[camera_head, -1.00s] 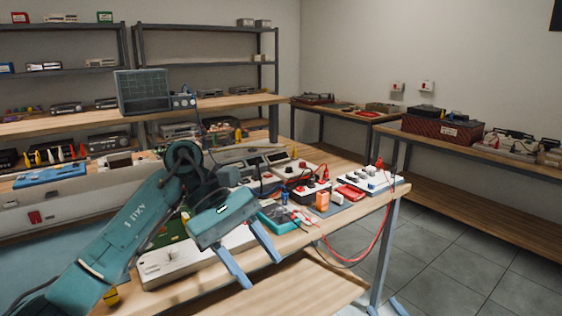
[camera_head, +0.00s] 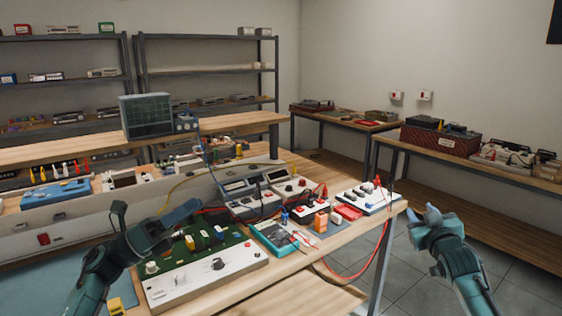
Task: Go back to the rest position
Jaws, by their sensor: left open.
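My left gripper (camera_head: 180,222) is above the left part of the workbench (camera_head: 285,258), partly in front of a green circuit board (camera_head: 232,238). It is open, with nothing seen between its fingers. My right gripper (camera_head: 425,211) is off the bench's right end, over the tiled floor. It is small and angled, so its jaw opening is unclear. Nothing is seen in it.
Side tables stand behind, right.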

